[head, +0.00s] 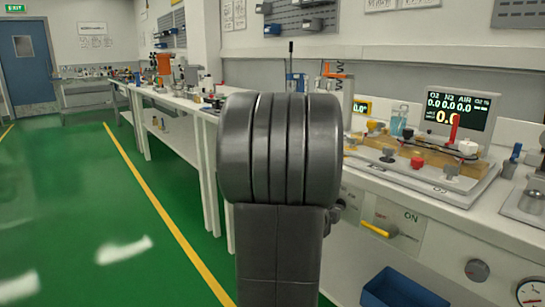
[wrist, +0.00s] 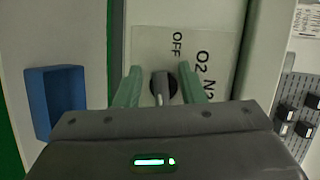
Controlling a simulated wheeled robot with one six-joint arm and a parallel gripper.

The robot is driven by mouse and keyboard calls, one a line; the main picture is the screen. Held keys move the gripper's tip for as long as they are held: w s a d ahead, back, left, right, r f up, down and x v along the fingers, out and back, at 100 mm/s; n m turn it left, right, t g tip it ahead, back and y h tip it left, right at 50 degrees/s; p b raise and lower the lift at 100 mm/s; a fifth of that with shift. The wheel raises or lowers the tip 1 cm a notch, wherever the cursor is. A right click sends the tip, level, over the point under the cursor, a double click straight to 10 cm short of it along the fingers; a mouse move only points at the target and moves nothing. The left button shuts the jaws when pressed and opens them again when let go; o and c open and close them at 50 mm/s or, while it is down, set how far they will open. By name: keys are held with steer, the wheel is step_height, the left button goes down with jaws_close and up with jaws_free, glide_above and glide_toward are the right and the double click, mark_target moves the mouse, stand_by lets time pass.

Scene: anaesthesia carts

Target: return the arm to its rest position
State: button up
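My gripper (wrist: 159,73) is open in the wrist view, its two green fingers apart. A dark knob with a light pointer (wrist: 163,88) shows between the fingers, in front of a pale panel (wrist: 150,45) lettered OFF and O2 N2. I cannot tell whether the fingers touch the knob; a narrow gap seems to show on each side. In the head view my own dark arm link fills the middle and hides my gripper.
A cart top (head: 450,190) with a gauge display (head: 460,112) stands right of my arm. Below are a yellow lever (head: 378,230) by an ON label and a blue bin (head: 403,290), also in the wrist view (wrist: 58,100). Green floor (head: 80,215) at left is clear.

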steer(key=p+v, duration=0.5)
steer(key=v, duration=0.9)
steer(key=w+d+f+n+g+h+p, duration=0.2)
steer(key=w+d+f+n+g+p, duration=0.2)
steer(key=w+d+n+p, duration=0.3)
steer(key=shift+w+n+g+h+p, duration=0.3)
steer(key=shift+w+g+p, duration=0.3)
steer(key=shift+w+p, duration=2.55)
steer(key=shift+s+d+f+p, duration=0.1)
steer(key=shift+s+f+p, duration=0.05)
steer(key=shift+s+p, duration=0.75)
steer(key=shift+s, duration=0.1)
